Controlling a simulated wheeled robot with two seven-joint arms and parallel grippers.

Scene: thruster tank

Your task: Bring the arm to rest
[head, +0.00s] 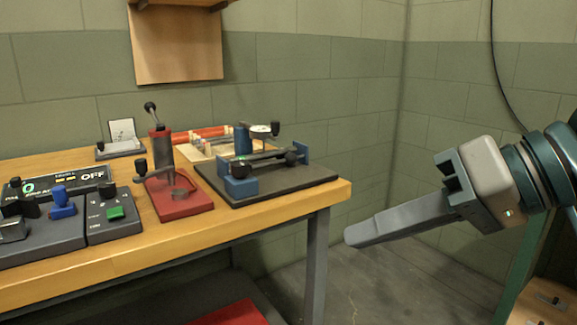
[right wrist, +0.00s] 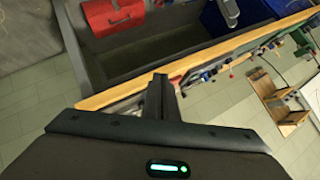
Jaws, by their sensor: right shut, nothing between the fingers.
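My right arm comes in from the right in the head view. Its grey gripper (head: 360,235) points left and slightly down, in free air to the right of the bench's corner. The fingers lie together, shut, with nothing held. In the right wrist view the gripper's dark fingers (right wrist: 160,90) show closed, with the bench's wooden edge behind them. My left gripper is not in view.
The wooden bench (head: 270,224) holds a red-based lever press (head: 183,205), a dark fixture plate (head: 285,188) and control boxes (head: 110,222). A red object (right wrist: 108,16) and a blue bin (right wrist: 235,14) show in the right wrist view. Floor right of the bench is clear.

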